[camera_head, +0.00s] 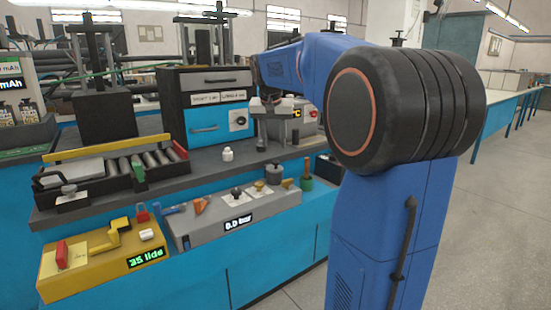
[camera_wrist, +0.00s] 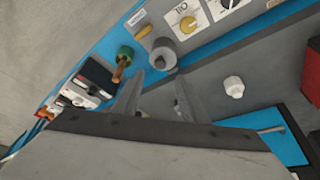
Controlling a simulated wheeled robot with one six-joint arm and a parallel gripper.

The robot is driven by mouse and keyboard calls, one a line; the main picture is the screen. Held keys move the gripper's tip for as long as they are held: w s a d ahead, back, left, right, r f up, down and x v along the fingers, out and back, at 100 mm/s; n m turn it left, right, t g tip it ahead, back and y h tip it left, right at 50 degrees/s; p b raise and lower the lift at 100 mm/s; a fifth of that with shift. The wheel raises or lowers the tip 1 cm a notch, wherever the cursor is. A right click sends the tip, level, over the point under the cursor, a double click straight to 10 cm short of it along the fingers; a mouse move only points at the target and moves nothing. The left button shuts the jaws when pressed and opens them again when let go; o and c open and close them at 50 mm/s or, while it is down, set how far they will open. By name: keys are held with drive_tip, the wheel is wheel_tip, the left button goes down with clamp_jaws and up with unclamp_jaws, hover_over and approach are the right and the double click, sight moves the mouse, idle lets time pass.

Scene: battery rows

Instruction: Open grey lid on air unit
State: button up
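The air unit (camera_head: 235,222) is a long grey box on the bench front with a "0.0 bar" display. Near its right end stands a grey cylindrical piece with a small top (camera_head: 274,174), which looks like the grey lid; I cannot tell for certain. It also shows in the wrist view (camera_wrist: 165,54), beyond my fingertips and apart from them. My gripper (camera_head: 265,104) is above the bench, in front of the blue and black cabinet, pointing down. In the wrist view my gripper (camera_wrist: 156,92) has its two fingers spread, with nothing between them.
A green post with a wooden handle (camera_wrist: 122,62) is close beside the grey cylinder. A white knob-like piece (camera_head: 227,154) stands on the shelf. The blue and black cabinet (camera_head: 205,110) is behind. A yellow unit (camera_head: 95,265) sits left of the air unit. Open floor lies right.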

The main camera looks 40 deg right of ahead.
sight(276, 162)
drive_tip(key=x, duration=0.8)
drive_tip(key=shift+d+f, duration=0.15)
drive_tip(key=shift+f, duration=0.05)
clamp_jaws()
